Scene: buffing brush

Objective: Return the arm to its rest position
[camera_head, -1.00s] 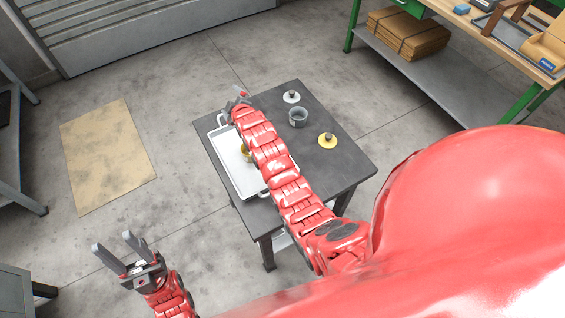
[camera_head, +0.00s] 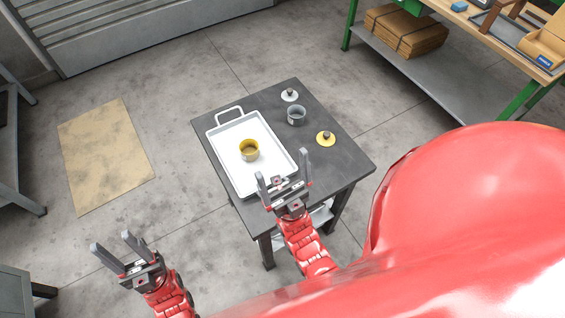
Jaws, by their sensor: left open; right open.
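My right gripper (camera_head: 282,184) is open and empty. It shows in front of the near right part of the white tray, with its fingers pointing up in the picture. My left gripper (camera_head: 109,252) is open and empty at the lower left, over the floor and away from the table. The dark table (camera_head: 335,165) holds a white tray (camera_head: 226,133) with a yellow cup (camera_head: 250,150) in it. A grey cup (camera_head: 297,115), a white disc with a dark knob (camera_head: 289,95) and a yellow disc with a dark knob (camera_head: 326,139) stand on the table right of the tray.
A tan mat (camera_head: 105,155) lies on the floor at the left. A green-framed workbench (camera_head: 430,85) with a cardboard stack (camera_head: 405,34) on its lower shelf stands at the upper right. The floor between mat and table is clear.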

